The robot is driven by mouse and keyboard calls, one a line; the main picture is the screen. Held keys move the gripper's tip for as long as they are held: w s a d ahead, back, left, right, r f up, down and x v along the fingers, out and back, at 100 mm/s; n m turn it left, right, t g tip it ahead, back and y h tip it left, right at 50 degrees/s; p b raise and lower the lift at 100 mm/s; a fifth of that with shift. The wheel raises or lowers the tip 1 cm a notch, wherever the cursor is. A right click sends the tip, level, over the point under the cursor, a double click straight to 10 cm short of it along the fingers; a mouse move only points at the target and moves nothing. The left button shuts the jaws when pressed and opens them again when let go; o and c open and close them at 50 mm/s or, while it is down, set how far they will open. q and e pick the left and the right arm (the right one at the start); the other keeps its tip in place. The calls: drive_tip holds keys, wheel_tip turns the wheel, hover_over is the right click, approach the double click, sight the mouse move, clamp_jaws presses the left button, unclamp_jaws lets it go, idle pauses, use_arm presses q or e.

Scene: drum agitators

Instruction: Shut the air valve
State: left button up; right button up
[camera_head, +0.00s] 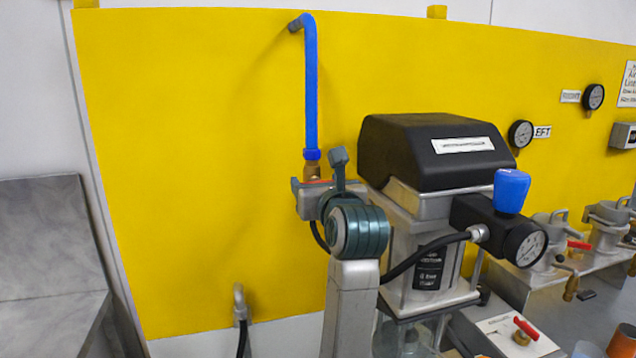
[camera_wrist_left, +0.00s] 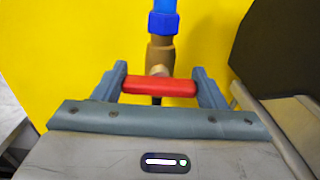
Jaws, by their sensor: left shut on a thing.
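The air valve is a brass body (camera_wrist_left: 160,54) under a blue pipe (camera_head: 311,90) that comes down the yellow panel. Its red lever handle (camera_wrist_left: 160,87) lies crosswise in the left wrist view, between the two fingers of my left gripper (camera_wrist_left: 161,88). The gripper is shut on the handle. In the head view the brass valve (camera_head: 312,171) shows just above my left gripper (camera_head: 318,184), and only a sliver of red is visible there. My arm and gripper hide most of the handle in that view. My right gripper is not in view.
An agitator with a black cover (camera_head: 430,150), a blue knob (camera_head: 511,190) and a gauge (camera_head: 525,243) stands close right of my left arm. A black hose (camera_head: 420,256) runs beside the arm. Drum fittings with red levers (camera_head: 580,245) are farther right. The yellow panel (camera_head: 180,180) is clear at left.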

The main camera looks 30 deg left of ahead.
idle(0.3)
use_arm(q)
drive_tip(key=o, duration=1)
drive_tip(key=shift+d, duration=0.1)
